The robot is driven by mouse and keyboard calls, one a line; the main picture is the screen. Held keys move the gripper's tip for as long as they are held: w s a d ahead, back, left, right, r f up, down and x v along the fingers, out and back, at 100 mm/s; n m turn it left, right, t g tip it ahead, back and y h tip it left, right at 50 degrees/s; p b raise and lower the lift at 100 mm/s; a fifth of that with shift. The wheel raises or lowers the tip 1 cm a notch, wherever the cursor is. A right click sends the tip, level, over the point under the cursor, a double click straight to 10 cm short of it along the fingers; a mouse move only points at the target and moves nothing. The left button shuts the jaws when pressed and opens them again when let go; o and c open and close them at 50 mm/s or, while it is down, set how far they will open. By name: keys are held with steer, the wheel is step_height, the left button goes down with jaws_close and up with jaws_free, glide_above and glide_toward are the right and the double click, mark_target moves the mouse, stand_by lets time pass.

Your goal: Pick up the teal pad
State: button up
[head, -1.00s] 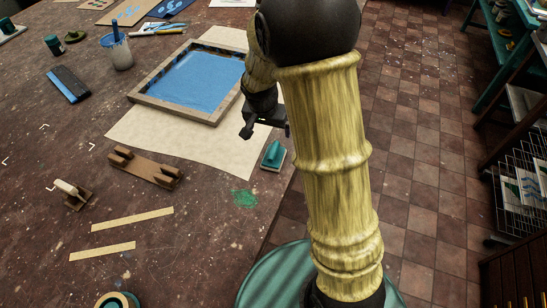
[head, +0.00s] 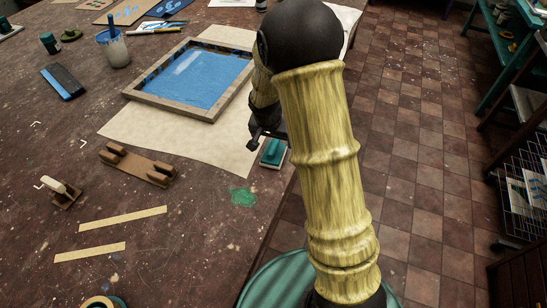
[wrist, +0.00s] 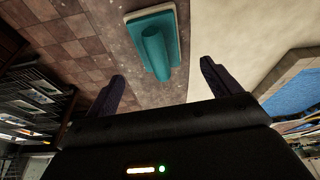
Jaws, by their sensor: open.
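The teal pad (head: 272,152) lies near the right edge of the brown table, beside the corner of the cream paper. It has a pale base and a raised teal grip along its top. My gripper (head: 263,138) is just beyond the pad in the head view, partly hidden by my own arm. In the wrist view the pad (wrist: 155,45) is ahead of the two dark fingertips (wrist: 163,78), near the middle between them. The fingers are apart with nothing between them, and the pad does not appear to be touched.
A wooden-framed screen with blue mesh (head: 189,78) rests on the cream paper (head: 170,138) left of my gripper. A wooden block with two raised ends (head: 137,164) lies further left. A green paint smear (head: 242,195) marks the table, which ends just right of the pad.

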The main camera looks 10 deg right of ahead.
mark_target(273, 145)
steer(key=shift+w+f, duration=0.1)
steer(key=shift+f, duration=0.2)
steer(key=shift+f, duration=0.1)
steer(key=b+x, duration=0.2)
steer(key=x, duration=0.2)
steer(key=shift+s+f+b, duration=0.2)
steer(key=shift+f+b, duration=0.15)
steer(key=shift+b, duration=0.05)
steer(key=shift+w+f, duration=0.2)
steer(key=shift+f, duration=0.05)
steer(key=shift+c, duration=0.2)
steer(key=c, duration=1.1)
